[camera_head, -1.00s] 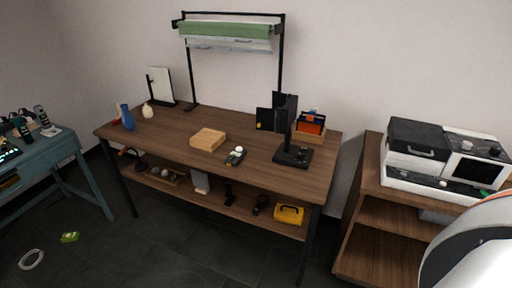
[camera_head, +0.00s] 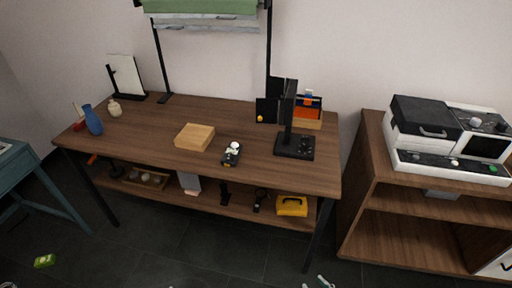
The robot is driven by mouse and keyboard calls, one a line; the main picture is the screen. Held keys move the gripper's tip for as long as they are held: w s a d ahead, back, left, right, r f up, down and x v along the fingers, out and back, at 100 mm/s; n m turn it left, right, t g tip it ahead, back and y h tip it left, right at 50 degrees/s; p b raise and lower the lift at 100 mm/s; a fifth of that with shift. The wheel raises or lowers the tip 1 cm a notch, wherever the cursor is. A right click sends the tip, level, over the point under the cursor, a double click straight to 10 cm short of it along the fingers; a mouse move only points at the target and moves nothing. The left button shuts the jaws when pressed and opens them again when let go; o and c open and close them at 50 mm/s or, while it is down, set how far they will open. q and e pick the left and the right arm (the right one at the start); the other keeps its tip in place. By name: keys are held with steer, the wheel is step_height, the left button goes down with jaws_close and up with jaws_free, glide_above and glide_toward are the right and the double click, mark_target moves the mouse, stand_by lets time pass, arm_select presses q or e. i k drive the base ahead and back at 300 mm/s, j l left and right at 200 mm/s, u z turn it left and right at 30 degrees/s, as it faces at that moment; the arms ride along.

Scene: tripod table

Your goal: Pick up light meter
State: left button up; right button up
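The light meter (camera_head: 232,153), a small dark handheld device with a white dome at its top end and a yellow patch at its lower end, lies on the wooden table (camera_head: 195,108). It lies right of a light wooden block (camera_head: 194,137) and left of a black stand (camera_head: 293,145), apart from both. Neither of my grippers can be made out in this view, so whether they are open or shut is hidden.
A blue vase (camera_head: 93,120) and a cream vase (camera_head: 114,108) stand at the table's left. A yellow case (camera_head: 291,206) sits on the lower shelf. A wooden cabinet (camera_head: 372,150) with a machine (camera_head: 450,140) stands at right. The table's front edge near the meter is clear.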

mark_target(235, 148)
steer(key=i+j+z, duration=0.1)
steer(key=j+z, duration=0.15)
steer(key=i+j+z, duration=0.1)
steer(key=j+z, duration=0.15)
steer(key=i+j+z, duration=0.1)
steer(key=j+z, duration=0.2)
